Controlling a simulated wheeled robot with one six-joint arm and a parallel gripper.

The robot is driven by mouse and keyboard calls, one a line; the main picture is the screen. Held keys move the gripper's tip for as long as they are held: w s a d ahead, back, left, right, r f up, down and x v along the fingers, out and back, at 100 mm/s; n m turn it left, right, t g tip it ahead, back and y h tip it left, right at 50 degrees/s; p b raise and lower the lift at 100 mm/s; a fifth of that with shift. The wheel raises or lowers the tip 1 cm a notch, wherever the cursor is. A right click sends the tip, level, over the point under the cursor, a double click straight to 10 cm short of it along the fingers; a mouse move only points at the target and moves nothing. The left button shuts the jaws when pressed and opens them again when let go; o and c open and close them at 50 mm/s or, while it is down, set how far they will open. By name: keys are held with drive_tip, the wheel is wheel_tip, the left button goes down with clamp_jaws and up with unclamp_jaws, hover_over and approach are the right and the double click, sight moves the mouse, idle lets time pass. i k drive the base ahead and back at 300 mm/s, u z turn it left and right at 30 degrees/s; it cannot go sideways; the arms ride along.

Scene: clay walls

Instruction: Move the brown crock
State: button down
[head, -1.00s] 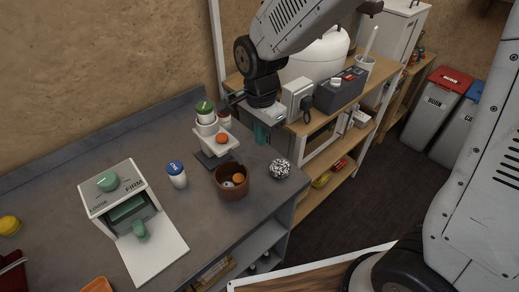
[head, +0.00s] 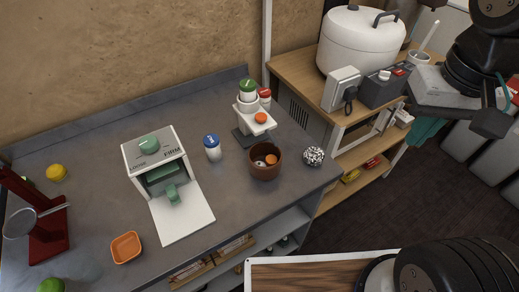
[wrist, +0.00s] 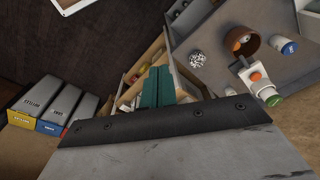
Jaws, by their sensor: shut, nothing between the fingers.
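The brown crock (head: 264,174) stands upright on the grey counter near its front edge. An orange ball (head: 271,159) and a paler ball show inside its open top. The crock also shows at the upper right of the wrist view (wrist: 230,36). My gripper (head: 427,131) is at the right in the head view, past the end of the counter and well apart from the crock. Its teal fingers (wrist: 158,82) are together and empty in the wrist view. My wrist hides part of them in the head view.
A speckled ball (head: 313,156) sits right of the crock. A white stand (head: 256,127) with green and red-topped jars is behind it; a blue-capped jar (head: 212,147) is left. A white box (head: 153,148) has its flap down. A wooden shelf unit (head: 290,70) adjoins the counter.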

sight(258, 151)
drive_tip(key=u, duration=3.5)
drive_tip(key=k, duration=0.5)
drive_tip(key=z, duration=1.5)
